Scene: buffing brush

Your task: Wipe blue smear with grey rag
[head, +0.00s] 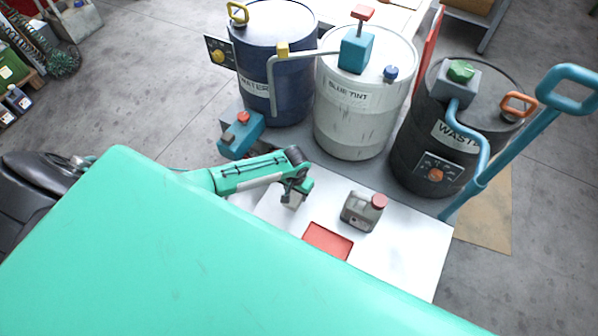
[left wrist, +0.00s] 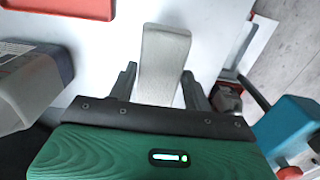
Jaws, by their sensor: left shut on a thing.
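My left gripper (head: 296,187) is above the white tabletop (head: 413,243) and shut on a pale grey, block-shaped thing (head: 291,201), which I take to be the grey rag. In the left wrist view, the two dark fingers of the gripper (left wrist: 158,75) stand on either side of this pale thing (left wrist: 163,52), which reaches out past the fingertips. I cannot make out a blue smear in either view. My right gripper is not in view.
A grey container with a red cap (head: 363,210) stands right of the gripper, beside a red square (head: 328,241). Behind are the blue water drum (head: 272,60), white blue-tint drum (head: 360,105) and black waste drum (head: 425,150). A teal box (head: 241,135) sits left.

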